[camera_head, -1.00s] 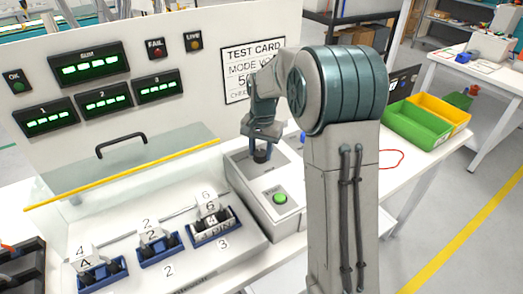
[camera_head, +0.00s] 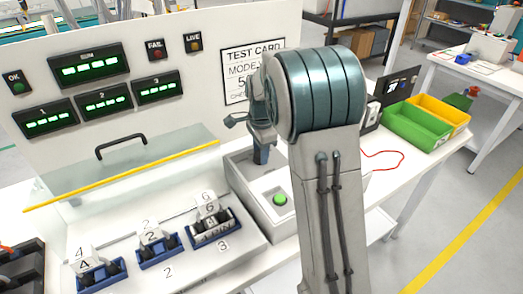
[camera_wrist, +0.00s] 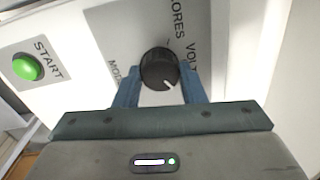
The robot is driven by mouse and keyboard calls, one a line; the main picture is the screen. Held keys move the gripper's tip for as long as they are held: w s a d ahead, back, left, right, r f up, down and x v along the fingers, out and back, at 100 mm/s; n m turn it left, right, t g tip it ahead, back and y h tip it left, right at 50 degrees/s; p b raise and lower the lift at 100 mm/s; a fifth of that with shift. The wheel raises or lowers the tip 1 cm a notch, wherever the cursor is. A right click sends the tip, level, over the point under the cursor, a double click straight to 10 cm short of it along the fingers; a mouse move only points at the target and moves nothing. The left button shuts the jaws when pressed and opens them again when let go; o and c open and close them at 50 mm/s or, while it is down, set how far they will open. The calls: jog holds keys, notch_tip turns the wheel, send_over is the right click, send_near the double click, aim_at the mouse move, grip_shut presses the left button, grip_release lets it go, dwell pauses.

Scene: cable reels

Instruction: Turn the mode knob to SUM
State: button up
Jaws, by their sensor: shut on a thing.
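The mode knob (camera_wrist: 160,69) is a black ribbed dial with a white pointer line, on a grey label plate (camera_wrist: 115,35) in the wrist view. The plate shows the words CORES, VOLT and part of MODE; the word SUM is not in view. The pointer line is toward the gripper side of the picture. My gripper (camera_wrist: 160,90) has its two blue fingers on either side of the knob, shut on it. In the head view my gripper (camera_head: 261,154) is over the grey control box (camera_head: 240,170), and the knob is hidden there.
A green START button (camera_wrist: 27,67) sits beside the knob, also seen in the head view (camera_head: 280,199). A test card (camera_head: 252,72) and lit green displays (camera_head: 89,65) are on the panel behind. Blue connector holders (camera_head: 160,250) stand to the left. Green and yellow bins (camera_head: 417,125) stand right.

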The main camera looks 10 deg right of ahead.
jog(key=shift+w+r+m, duration=0.1)
jog(key=shift+m, duration=0.2)
jog(key=o, duration=1)
jog(key=r, duration=1.3)
jog(key=shift+s+r, duration=0.3)
jog(key=shift+r, duration=0.05)
jog(key=s+f+n+t, duration=0.1)
jog(key=s+f+n, duration=0.1)
jog(key=s+n, duration=0.3)
jog(key=s+f+n, duration=0.3)
jog(key=s+n, duration=0.3)
jog(key=s, duration=0.7)
jog(key=s+f+n+t, duration=0.1)
jog(key=s+f+n, duration=0.1)
jog(key=s+n, duration=0.3)
jog(key=shift+s+f+t, duration=0.15)
jog(key=shift+s, duration=0.95)
jog(key=shift+s+f+t, duration=0.1)
jog(key=shift+s+t, duration=0.05)
jog(key=shift+s, duration=0.95)
